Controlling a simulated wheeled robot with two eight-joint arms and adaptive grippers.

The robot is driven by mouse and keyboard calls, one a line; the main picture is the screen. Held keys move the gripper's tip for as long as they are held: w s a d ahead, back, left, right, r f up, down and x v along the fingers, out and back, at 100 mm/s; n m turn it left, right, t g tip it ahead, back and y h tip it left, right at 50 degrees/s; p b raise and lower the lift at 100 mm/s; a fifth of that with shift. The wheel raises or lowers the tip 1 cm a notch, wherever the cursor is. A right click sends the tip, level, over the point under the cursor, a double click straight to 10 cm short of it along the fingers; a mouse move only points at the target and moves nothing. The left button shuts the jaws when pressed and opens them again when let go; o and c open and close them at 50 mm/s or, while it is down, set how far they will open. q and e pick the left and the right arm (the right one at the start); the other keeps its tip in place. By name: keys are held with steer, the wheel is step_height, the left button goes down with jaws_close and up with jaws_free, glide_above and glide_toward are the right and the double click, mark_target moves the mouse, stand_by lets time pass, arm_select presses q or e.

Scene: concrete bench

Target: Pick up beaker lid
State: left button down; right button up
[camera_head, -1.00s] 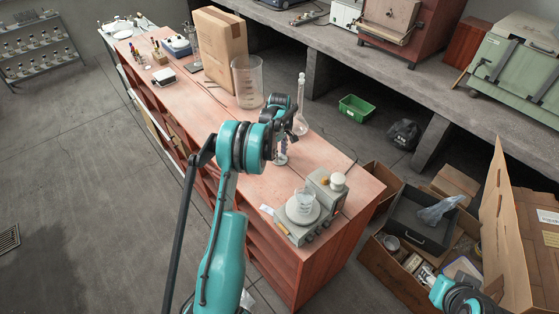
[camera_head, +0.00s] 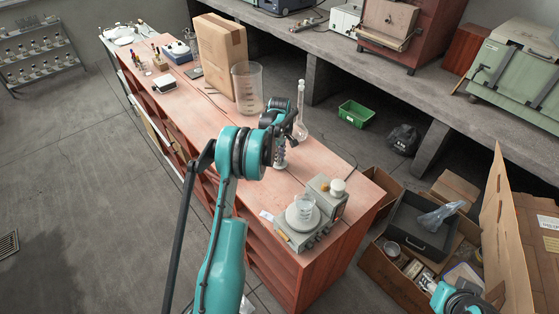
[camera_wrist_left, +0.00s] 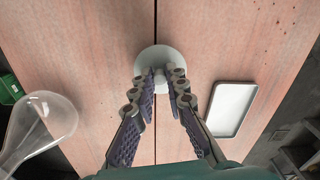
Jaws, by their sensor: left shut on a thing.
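The beaker lid (camera_wrist_left: 160,56) is a pale round disc with a small knob, seen from above in the left wrist view, over the seam of the reddish bench top. My left gripper (camera_wrist_left: 158,84) has its two fingers closed in on the knob. In the head view my left gripper (camera_head: 280,158) points down at the bench, partly behind my own arm. The lid is too small there to tell whether it touches the bench. A tall glass beaker (camera_head: 247,88) stands behind the gripper.
A round-bottomed glass flask (camera_head: 301,115) stands close to the right of my left gripper. A hot plate (camera_head: 325,200) with a small beaker sits at the near end. A shallow white tray (camera_wrist_left: 232,108) lies beside the lid.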

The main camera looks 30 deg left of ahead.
arm_select(q)
steer(key=r, duration=0.3)
steer(key=shift+d+r, duration=0.15)
steer(key=shift+d, duration=0.1)
steer(key=d+r+p, duration=0.3)
steer(key=d+r, duration=0.6)
steer(key=d, duration=0.2)
steer(key=shift+r, duration=0.2)
steer(key=shift+d, duration=0.1)
